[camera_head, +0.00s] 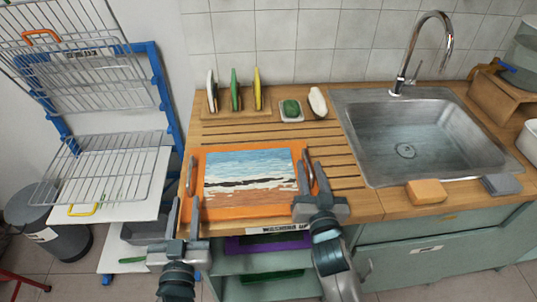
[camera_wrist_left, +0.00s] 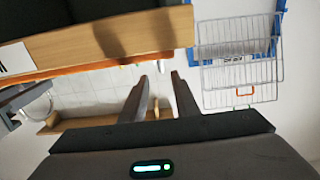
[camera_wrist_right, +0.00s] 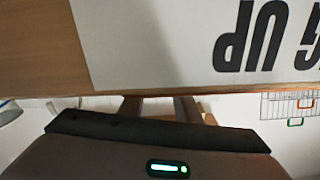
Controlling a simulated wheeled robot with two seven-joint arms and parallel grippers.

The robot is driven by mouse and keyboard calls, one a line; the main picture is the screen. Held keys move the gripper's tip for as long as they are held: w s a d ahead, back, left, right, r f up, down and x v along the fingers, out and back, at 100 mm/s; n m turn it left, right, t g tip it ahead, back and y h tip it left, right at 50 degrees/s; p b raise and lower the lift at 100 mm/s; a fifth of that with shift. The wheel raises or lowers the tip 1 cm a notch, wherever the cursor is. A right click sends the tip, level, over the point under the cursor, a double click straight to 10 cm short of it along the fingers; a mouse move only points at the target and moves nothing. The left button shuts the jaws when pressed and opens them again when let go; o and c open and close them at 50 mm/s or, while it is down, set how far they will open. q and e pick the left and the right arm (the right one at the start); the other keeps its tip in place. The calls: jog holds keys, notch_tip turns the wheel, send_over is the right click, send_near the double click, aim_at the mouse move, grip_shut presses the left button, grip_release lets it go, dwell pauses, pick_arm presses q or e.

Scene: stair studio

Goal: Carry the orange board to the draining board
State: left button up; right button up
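The orange board (camera_head: 240,213) lies flat over the front left of the grooved wooden draining board (camera_head: 337,169); I cannot tell whether it touches all over. A painting of sea and shore (camera_head: 250,170) is on it. It has a metal handle at its left side (camera_head: 191,176) and another at its right (camera_head: 309,177). My left gripper (camera_head: 185,208) is open just in front of the left handle. My right gripper (camera_head: 312,178) is open, its fingers by the right handle; whether they straddle it is unclear. The board's orange edge shows in the left wrist view (camera_wrist_left: 92,66).
A wire drying rack (camera_head: 95,170) stands left.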

jog(key=s, duration=0.9)
pick_arm(q)
jog(key=shift+s, duration=0.1)
pick_arm(e)
jog(key=shift+s, duration=0.15)
